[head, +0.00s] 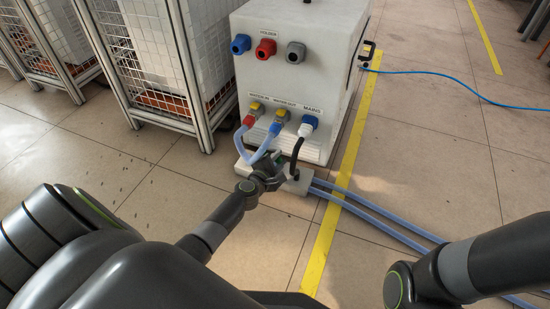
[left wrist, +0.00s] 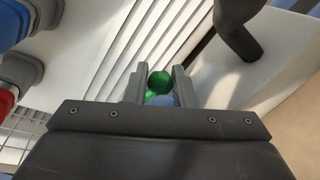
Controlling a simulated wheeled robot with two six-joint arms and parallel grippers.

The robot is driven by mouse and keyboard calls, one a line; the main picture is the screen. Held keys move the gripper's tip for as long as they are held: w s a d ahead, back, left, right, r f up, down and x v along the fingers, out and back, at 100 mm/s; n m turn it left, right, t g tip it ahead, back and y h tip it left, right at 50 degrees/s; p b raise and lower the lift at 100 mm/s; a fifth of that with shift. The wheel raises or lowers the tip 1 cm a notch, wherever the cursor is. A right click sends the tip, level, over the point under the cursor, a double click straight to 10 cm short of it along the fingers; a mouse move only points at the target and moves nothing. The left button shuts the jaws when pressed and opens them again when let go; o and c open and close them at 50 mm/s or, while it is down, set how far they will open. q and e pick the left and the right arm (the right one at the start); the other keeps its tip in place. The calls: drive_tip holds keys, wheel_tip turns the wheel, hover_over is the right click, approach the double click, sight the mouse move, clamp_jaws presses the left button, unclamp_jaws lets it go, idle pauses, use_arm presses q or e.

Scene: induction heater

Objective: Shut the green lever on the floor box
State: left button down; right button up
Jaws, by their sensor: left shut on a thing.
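The floor box (head: 301,186) is a low white block on the floor at the foot of the white heater cabinet. The green lever shows in the left wrist view as a round green knob (left wrist: 159,82) between my fingertips, with more green just below it. My left gripper (left wrist: 158,88) is shut on this lever, one grey finger on each side. In the head view my left gripper (head: 272,169) is at the floor box and hides most of the lever. My right gripper is out of view; only part of that arm shows at the lower right.
The white heater cabinet (head: 280,80) with coloured connectors stands right behind the box. Blue hoses (head: 365,204) run from the box to the right. Wire cages (head: 150,60) stand at the left.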

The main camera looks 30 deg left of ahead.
use_arm(q)
drive_tip(key=shift+w+n+y, duration=0.3)
drive_tip(key=shift+n+y, duration=0.4)
drive_tip(key=shift+y, duration=0.1)
drive_tip(key=c, duration=1.3)
unclamp_jaws()
drive_tip(key=shift+s+a, duration=0.1)
